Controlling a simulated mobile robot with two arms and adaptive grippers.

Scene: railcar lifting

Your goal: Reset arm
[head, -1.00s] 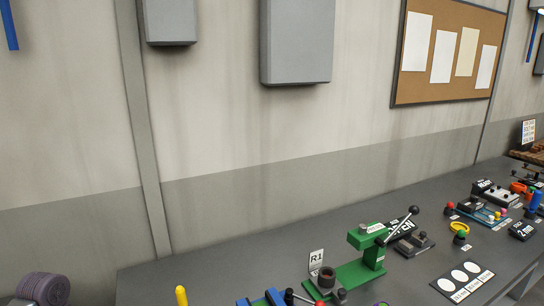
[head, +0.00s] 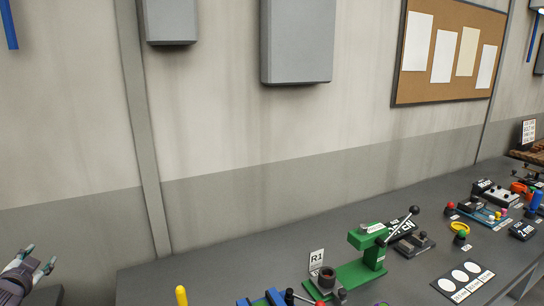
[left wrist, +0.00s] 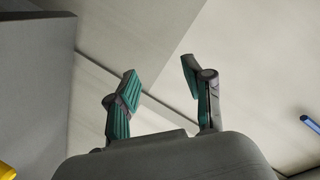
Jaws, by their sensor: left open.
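My left gripper (head: 36,262) is at the lower left of the head view, beyond the left end of the workbench. Its two fingers are apart with nothing between them. In the left wrist view the same gripper (left wrist: 158,85) has its teal-padded fingers spread and empty, with plain wall and ceiling surfaces behind them. My right gripper is in neither view.
The grey workbench (head: 215,262) fills the lower right. On it stand a green press (head: 366,255), an R1 sign (head: 316,260), a yellow-topped post (head: 181,295) and several small fixtures. Grey wall boxes (head: 296,40) and a corkboard (head: 450,52) hang above. The air before the wall is clear.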

